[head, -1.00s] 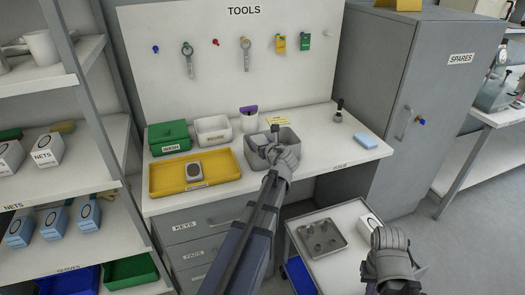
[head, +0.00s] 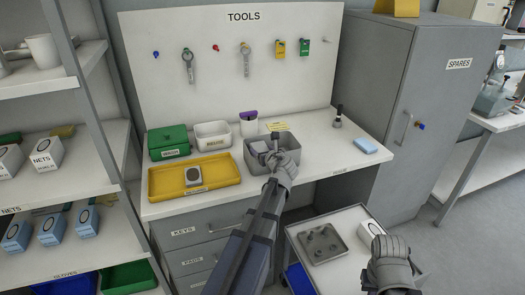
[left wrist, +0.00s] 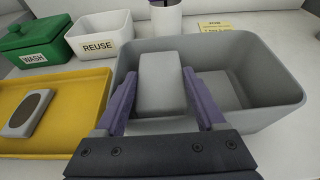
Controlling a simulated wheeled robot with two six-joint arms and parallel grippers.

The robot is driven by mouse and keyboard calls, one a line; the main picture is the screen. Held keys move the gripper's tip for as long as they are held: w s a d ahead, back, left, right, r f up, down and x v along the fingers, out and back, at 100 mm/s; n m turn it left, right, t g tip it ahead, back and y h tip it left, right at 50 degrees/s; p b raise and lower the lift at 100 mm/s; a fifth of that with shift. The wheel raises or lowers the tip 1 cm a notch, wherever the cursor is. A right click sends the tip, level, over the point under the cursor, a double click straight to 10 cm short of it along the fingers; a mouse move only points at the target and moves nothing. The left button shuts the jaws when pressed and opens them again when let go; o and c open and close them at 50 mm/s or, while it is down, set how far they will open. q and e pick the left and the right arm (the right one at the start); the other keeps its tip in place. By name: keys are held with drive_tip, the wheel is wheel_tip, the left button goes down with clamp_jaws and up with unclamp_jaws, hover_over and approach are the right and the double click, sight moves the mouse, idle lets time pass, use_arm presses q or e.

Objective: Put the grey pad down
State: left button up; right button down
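The grey pad (left wrist: 161,82) is a plain block with rounded edges, between the two purple fingers of my left gripper (left wrist: 161,90) in the left wrist view. The fingertips appear to press on its sides. The pad is at the left part of the open grey bin (left wrist: 262,71), within its walls. Whether its underside touches the floor of the bin is hidden. In the head view my left gripper (head: 272,148) reaches over the front of the grey bin (head: 290,144). My right gripper (head: 390,262) is above the cart at lower right; its fingers do not show clearly.
A yellow tray (head: 226,166) with a dark-faced grey piece (head: 193,176) is left of the bin. Behind are a green WASH box (head: 167,141) and a white REUSE bin (head: 212,134). A blue block (head: 365,146) lies right; the desk between is mostly clear.

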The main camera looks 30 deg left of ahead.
use_arm(q)
drive_tip(key=shift+p, duration=0.45)
drive_tip(key=p+v, duration=0.4)
drive_tip(key=v, duration=0.8)
drive_tip(key=shift+r+p, duration=0.3)
drive_tip(key=shift+r, duration=0.1)
drive_tip(key=shift+w+a, duration=0.15)
drive_tip(key=shift+w, duration=0.05)
drive_tip(key=s+d+f+n+g+h, duration=0.3)
drive_tip(key=s+d+n, duration=0.3)
drive_tip(key=d, duration=0.3)
drive_tip(key=s+d+f+n+g+h, duration=0.3)
drive_tip(key=s+d+f+n, duration=0.3)
drive_tip(key=d+n, duration=0.3)
drive_tip(key=s+d+f+n+g+h, duration=0.3)
drive_tip(key=s+d+f+n, duration=0.2)
drive_tip(key=d, duration=0.5)
drive_tip(key=s+n, duration=0.2)
drive_tip(key=s, duration=0.1)
drive_tip(key=shift+d+f+g+h, duration=0.2)
drive_tip(key=shift+d+g+h, duration=0.1)
